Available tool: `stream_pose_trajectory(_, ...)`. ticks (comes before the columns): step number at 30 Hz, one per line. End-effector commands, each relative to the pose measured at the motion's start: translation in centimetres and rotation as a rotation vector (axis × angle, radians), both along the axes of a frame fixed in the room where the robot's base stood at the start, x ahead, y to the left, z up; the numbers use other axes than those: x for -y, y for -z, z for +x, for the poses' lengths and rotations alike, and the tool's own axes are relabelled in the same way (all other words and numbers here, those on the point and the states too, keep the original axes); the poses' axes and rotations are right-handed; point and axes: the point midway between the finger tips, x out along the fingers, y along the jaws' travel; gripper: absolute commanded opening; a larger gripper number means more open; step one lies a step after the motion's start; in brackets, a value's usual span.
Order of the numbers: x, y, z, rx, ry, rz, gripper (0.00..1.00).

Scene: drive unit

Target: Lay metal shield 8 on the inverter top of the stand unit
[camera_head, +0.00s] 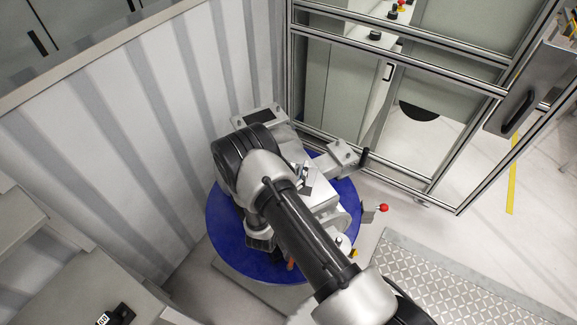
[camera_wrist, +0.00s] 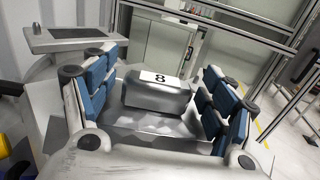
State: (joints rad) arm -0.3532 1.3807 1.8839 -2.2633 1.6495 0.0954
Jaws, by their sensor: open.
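Metal shield 8 (camera_wrist: 157,98) is a grey metal block with a white label reading 8 on its top, in the middle of the wrist view. It sits on or just above a shiny metal surface (camera_wrist: 140,138); contact underneath is hard to tell. My gripper (camera_wrist: 160,88) is open, with blue-padded fingers on the left and right of the shield and small gaps to it. In the head view, the silver stand unit (camera_head: 327,196) stands on a blue round base (camera_head: 228,255). My arm covers much of it, and the shield cannot be made out there.
A flat panel with a dark screen (camera_wrist: 75,33) stands at the back left in the wrist view. An aluminium-framed fence (camera_head: 400,75) is behind the unit, and a ribbed white wall (camera_head: 130,140) is on its left. A red-knobbed lever (camera_head: 383,208) sticks out right. Patterned floor plate (camera_head: 450,285) lies front right.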

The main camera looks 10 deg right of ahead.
Motion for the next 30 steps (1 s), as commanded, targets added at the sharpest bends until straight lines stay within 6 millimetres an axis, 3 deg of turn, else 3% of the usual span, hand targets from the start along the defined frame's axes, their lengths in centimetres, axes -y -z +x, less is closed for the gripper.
stream_pose_trajectory(5,-1.3,-0.1,-1.9,-0.004,-0.004,-0.001,0.77)
stream_pose_trajectory(18,-5.5,-0.1,-9.3,-0.002,-0.004,-0.002,0.77)
stream_pose_trajectory(26,-5.9,-0.4,-10.3,0.005,0.008,0.002,0.77)
stream_pose_trajectory(30,-4.2,-3.4,-9.8,0.041,0.11,0.034,0.77)
